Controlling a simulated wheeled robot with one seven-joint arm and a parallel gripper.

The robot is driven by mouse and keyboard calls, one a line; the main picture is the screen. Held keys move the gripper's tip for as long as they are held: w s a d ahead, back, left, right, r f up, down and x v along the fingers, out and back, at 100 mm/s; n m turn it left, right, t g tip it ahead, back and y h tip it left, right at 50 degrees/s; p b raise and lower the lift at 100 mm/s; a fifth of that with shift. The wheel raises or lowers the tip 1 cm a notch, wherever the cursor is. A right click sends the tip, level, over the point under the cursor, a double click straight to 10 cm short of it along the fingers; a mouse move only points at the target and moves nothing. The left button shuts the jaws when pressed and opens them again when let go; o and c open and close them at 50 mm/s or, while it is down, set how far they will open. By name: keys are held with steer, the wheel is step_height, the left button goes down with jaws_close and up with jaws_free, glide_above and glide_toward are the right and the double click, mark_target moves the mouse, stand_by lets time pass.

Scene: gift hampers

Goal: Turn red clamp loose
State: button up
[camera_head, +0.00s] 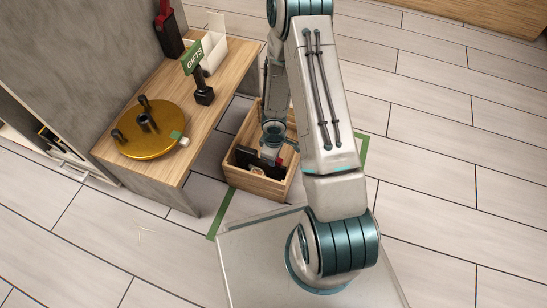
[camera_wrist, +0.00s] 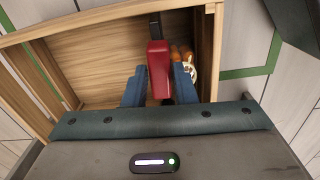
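The red clamp (camera_wrist: 158,70), with a red body and a black bar, is inside the wooden crate (camera_wrist: 100,15). In the wrist view it sits between the two blue fingers of my gripper (camera_wrist: 159,88), which appear to press on both sides of it. In the head view my gripper reaches down into the crate (camera_head: 258,189), and only a small red part of the clamp (camera_head: 279,161) shows beside it. Whether the clamp touches the crate floor is unclear.
Orange and white items (camera_wrist: 185,62) lie in the crate right of the clamp. Green tape (camera_head: 222,212) marks the floor around the crate. A wooden bench (camera_head: 196,128) at left bears a gold disc (camera_head: 155,145), a GIFTS sign (camera_head: 193,58), a white bin (camera_head: 214,45) and a red-and-black object (camera_head: 168,35).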

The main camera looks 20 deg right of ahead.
steer(key=o, duration=0.3)
step_height(320, 180, up, 7)
steer(key=p, duration=0.6)
stand_by(0.4)
step_height(320, 180, up, 14)
steer(key=p, duration=0.8)
steer(key=shift+f, duration=0.1)
